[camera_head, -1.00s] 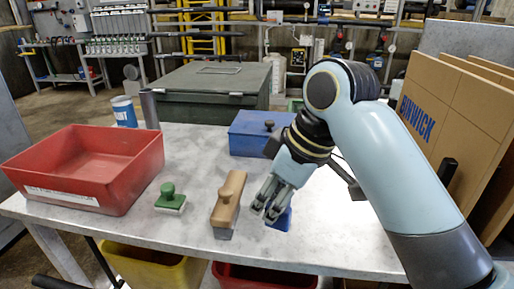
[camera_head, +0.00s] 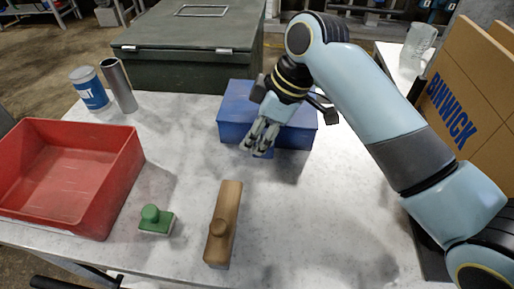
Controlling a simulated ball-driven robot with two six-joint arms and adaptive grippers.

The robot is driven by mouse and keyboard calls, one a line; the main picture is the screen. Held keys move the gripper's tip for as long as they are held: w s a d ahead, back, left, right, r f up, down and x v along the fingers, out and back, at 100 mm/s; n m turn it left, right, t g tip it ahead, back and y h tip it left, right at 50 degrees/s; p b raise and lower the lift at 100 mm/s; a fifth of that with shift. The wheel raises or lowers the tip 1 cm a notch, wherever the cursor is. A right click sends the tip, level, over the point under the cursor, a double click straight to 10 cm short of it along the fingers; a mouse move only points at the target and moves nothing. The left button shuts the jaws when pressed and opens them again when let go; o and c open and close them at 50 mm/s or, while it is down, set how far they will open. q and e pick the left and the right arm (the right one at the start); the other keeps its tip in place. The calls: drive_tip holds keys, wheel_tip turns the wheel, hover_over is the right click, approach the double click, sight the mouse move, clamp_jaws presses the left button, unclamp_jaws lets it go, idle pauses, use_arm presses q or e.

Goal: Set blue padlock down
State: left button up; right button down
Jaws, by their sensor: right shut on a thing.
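My right gripper (camera_head: 259,145) reaches in from the right and is shut on the blue padlock (camera_head: 263,155). Only a small blue part of the padlock shows below the fingertips. The fingers hide the rest, and I cannot tell whether it touches the table. The gripper is in front of the blue box (camera_head: 235,117), overlapping its near side in the view. My left gripper is out of view.
A red bin (camera_head: 127,175) stands at left. A green-handled block (camera_head: 153,219) and a wooden float (camera_head: 228,205) lie in front on the pale table (camera_head: 320,225). A blue-white can (camera_head: 90,92) and a metal tube (camera_head: 118,85) stand behind. Cardboard (camera_head: 470,90) is at right.

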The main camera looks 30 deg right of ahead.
drive_tip(key=shift+f, duration=2.15)
drive_tip(key=shift+f, duration=0.1)
drive_tip(key=c, duration=1.1)
unclamp_jaws()
drive_tip(key=shift+c, duration=0.2)
